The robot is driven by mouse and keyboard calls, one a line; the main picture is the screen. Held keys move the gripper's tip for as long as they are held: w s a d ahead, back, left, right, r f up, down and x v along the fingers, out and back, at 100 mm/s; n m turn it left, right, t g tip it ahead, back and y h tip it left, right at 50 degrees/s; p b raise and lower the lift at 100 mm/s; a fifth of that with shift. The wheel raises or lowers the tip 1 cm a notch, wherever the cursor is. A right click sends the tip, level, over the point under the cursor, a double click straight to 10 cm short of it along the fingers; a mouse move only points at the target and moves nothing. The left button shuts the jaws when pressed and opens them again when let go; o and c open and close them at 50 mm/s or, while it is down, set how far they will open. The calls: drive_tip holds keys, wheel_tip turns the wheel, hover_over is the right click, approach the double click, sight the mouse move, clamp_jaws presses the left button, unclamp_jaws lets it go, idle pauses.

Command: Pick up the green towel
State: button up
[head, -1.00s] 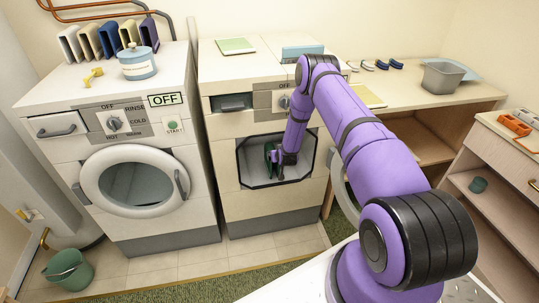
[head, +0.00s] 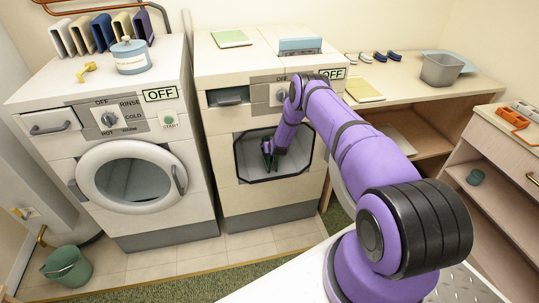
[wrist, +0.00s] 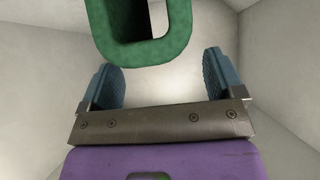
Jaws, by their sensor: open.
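The green towel (wrist: 150,52) hangs inside the open drum of the right-hand machine (head: 229,203). In the wrist view it shows as a green folded loop with a dark hollow, at the top of the picture. A small part of it shows in the head view (head: 265,146). My gripper (wrist: 158,76) reaches through the square opening into the drum. Its two blue fingers stand wide apart, open and empty. The towel appears just beyond and between the fingertips; I cannot tell whether they touch. My arm hides part of the opening.
A shelf unit (head: 440,120) with a grey bin (head: 441,71) stands at the right. A green bucket (head: 67,268) sits on the floor.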

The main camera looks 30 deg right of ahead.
drive_tip(key=shift+x, duration=1.15)
drive_tip(key=shift+s, duration=0.1)
drive_tip(key=c, duration=1.3)
drive_tip(key=shift+c, duration=0.2)
drive_tip(key=shift+r, duration=0.15)
